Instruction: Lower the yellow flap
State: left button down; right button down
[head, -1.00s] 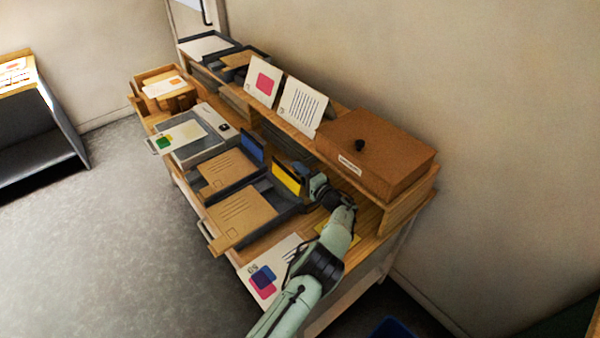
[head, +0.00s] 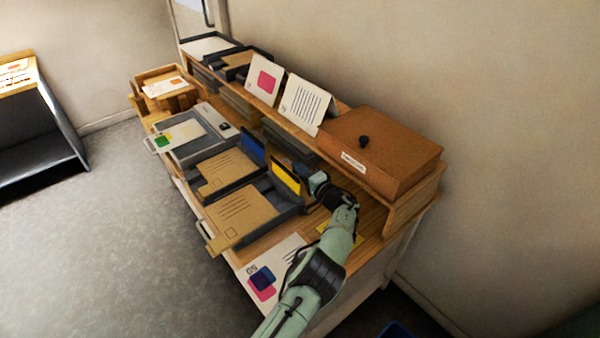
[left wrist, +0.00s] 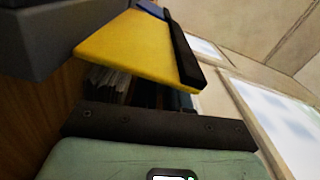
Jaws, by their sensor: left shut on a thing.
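The yellow flap (head: 286,178) stands up at the back edge of the front grey tray (head: 262,235), which holds a brown envelope (head: 240,217). My left gripper (head: 307,177) is at the back side of the flap, shut on it. In the left wrist view the yellow flap (left wrist: 125,48) fills the upper middle, with a dark strip along its right edge. My left fingers (left wrist: 150,92) reach up to its underside, and their tips are partly hidden by it. My right gripper is in neither view.
A blue flap (head: 253,149) stands on the neighbouring tray. A brown lidded box (head: 380,155) and two upright cards (head: 302,104) stand on the raised shelf (head: 345,172) close behind the gripper. A printed sheet (head: 285,257) lies at the front.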

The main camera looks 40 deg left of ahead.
pick_arm(q)
jog(key=c, duration=1.2)
grip_release()
jog(key=shift+d+f, duration=0.1)
jog(key=shift+f, duration=0.2)
jog(key=shift+r, duration=0.1)
jog(key=b+v, duration=0.1)
jog(key=v, duration=1.2)
jog(key=shift+d, duration=0.15)
